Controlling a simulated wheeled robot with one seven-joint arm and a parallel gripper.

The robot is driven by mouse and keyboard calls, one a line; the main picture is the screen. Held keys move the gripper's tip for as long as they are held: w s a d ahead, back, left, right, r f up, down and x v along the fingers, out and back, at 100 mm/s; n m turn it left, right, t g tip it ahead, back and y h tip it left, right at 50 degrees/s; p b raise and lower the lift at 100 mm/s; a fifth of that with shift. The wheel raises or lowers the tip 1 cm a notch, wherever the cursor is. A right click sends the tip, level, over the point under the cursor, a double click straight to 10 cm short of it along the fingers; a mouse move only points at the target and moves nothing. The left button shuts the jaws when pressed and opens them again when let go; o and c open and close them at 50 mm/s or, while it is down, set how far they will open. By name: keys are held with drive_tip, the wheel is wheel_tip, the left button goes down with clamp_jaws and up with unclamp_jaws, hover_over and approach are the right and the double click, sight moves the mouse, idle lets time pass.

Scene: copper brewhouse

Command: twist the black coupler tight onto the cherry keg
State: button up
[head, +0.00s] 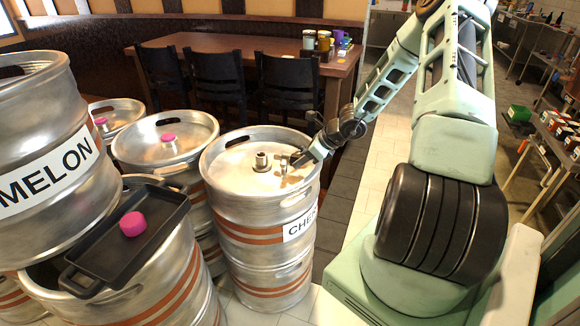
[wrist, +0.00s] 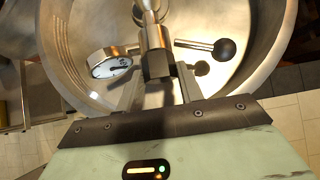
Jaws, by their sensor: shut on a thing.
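The cherry keg (head: 262,228) is a steel keg with orange bands and a white label, partly cut off by its curve. A metal neck (head: 262,162) stands at the middle of its top. My gripper (head: 297,159) is low over the keg top, just right of the neck. In the wrist view my gripper (wrist: 158,80) is shut on the coupler (wrist: 153,40). The coupler looks metallic, with a round white gauge (wrist: 110,63) on the left and a lever ending in a black ball (wrist: 225,50) on the right. I cannot tell whether coupler and neck touch.
The melon keg (head: 45,150) stands at the left, near a black tray (head: 150,250) holding a pink cap (head: 133,224). A pink-capped keg (head: 165,140) stands close by. A table (head: 230,42) with black chairs is behind. The tiled aisle right of the keg is clear.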

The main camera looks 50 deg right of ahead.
drive_tip(key=shift+r+p, duration=1.65)
drive_tip(key=shift+r, duration=0.75)
wheel_tip(320, 180, up, 11)
drive_tip(key=w+a+g+h+p, duration=0.1)
drive_tip(key=w+g+p, duration=0.1)
drive_tip(key=p, duration=2.3)
drive_tip(key=shift+w+g+p, duration=0.2)
drive_tip(key=shift+g+p, duration=0.15)
drive_tip(key=shift+g, duration=0.55)
